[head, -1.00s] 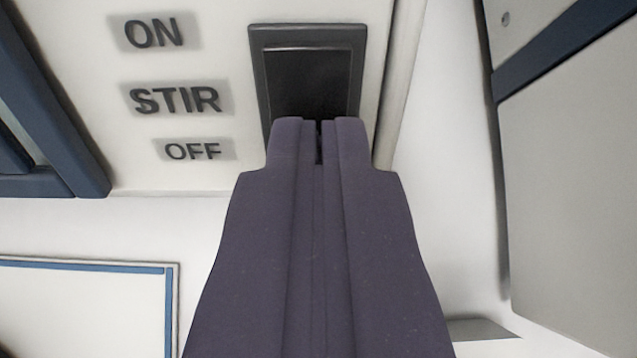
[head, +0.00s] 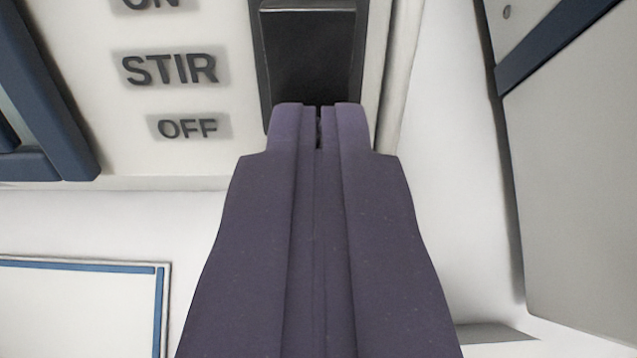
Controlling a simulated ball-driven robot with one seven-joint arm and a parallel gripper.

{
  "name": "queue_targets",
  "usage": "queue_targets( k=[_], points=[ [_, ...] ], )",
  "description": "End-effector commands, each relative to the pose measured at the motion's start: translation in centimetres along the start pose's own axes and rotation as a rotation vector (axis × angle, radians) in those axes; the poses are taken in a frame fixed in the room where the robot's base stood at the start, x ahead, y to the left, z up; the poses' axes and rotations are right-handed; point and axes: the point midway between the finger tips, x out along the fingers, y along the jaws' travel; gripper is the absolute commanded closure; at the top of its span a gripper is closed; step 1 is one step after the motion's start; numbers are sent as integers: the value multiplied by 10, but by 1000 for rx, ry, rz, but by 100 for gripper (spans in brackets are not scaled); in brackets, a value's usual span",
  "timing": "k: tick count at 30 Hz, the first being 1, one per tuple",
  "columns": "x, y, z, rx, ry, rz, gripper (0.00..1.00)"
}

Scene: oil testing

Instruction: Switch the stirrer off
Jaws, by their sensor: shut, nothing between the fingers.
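The stirrer switch (head: 310,50) is a black rocker in a dark frame on a pale panel, at the top centre of the head view. The label "STIR" (head: 170,69) is left of it, with "OFF" (head: 188,128) below and a cut-off "ON" (head: 150,3) above. My gripper (head: 319,108) is shut and empty. Its fingertips are over the lower end of the rocker and hide it; they appear to touch it. The rocker's upper end shows a lighter raised edge and appears to stand out, so the rocker looks tilted with its lower end in.
A blue-framed part (head: 40,110) stands at the left. A white board with a blue border (head: 80,310) is at the lower left. A grey panel with a blue strip (head: 580,180) is at the right. A white surface lies below the switch panel.

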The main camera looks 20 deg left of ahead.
Motion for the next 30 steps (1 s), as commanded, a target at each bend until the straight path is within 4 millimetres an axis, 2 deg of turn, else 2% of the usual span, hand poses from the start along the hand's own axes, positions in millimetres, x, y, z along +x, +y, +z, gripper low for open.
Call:
queue_targets(
  k=[1,5,15,30],
  points=[
    [3,-2,6,2,-14,-4,100],
    [2,-2,5,2,-12,-4,100],
    [-8,-2,-12,1,0,-4,100],
    [-11,-3,-19,0,3,-2,100]
  ],
)
